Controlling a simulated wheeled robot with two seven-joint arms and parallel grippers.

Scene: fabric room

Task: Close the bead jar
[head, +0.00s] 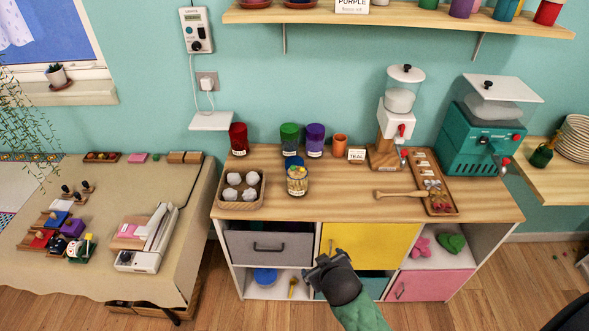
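The bead jar (297,181) is a small clear jar with a pale label and coloured beads inside. It stands upright on the wooden top of the cabinet, right of the wooden tray. A blue round piece (292,161) shows just behind its rim; I cannot tell whether it is the jar's lid or a separate cup. My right gripper (322,266), dark with a green sleeve behind it, is low in front of the cabinet, below the jar and apart from it. Its fingers are too dark to tell open from shut. My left gripper is not in view.
The wooden tray (262,203) with white lumps sits left of the jar. A wooden mallet (400,194) and a long tray (432,183) lie to the right. The cabinet top (340,200) is clear right of the jar.

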